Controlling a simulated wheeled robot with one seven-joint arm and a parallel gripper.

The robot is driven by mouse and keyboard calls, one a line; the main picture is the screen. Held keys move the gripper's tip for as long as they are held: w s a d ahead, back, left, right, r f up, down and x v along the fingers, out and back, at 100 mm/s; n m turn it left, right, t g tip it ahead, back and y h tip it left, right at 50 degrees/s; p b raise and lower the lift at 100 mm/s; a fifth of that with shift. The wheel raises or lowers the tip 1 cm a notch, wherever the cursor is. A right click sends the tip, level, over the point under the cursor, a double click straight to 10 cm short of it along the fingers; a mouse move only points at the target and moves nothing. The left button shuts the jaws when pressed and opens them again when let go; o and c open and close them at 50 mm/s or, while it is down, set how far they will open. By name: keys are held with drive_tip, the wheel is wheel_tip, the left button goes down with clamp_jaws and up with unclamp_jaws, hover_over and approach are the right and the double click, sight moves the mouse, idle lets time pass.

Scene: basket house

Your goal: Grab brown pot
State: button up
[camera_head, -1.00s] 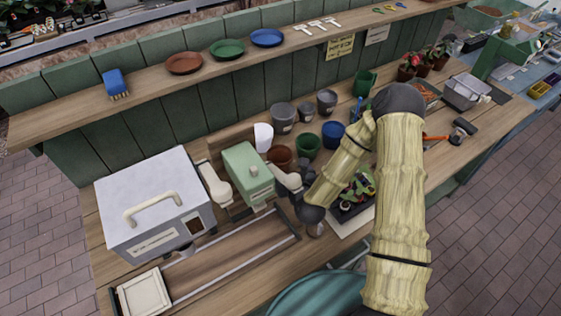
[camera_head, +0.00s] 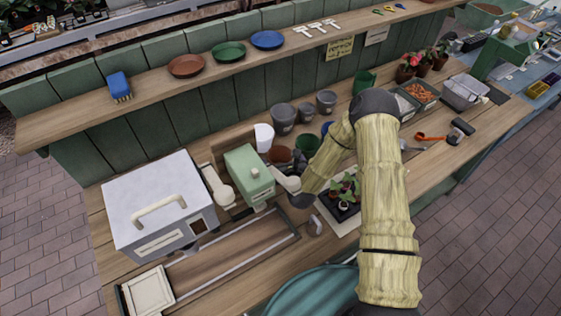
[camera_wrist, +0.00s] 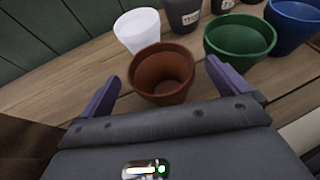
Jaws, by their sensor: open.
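The brown pot (camera_wrist: 162,76) stands upright and empty on the wooden bench, in the middle of the wrist view. In the head view the brown pot (camera_head: 279,154) is partly hidden behind the green machine and my arm. My gripper (camera_wrist: 160,82) is open, with one purple finger at the left and one at the right of the pot in the picture. Whether the fingers overlap the pot's near side in depth is hard to tell. In the head view my gripper is largely hidden by my arm.
A white pot (camera_wrist: 138,30) stands close behind the brown pot at left. A green pot (camera_wrist: 240,40) and a blue pot (camera_wrist: 292,24) stand at right, grey pots (camera_head: 283,115) behind. A green machine (camera_head: 249,176) is left of the pot. A plant tray (camera_head: 343,196) lies right.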

sight(277, 150)
drive_tip(key=shift+p+x, duration=0.85)
drive_tip(key=shift+x, duration=1.15)
drive_tip(key=shift+f, duration=0.1)
drive_tip(key=c, duration=0.9)
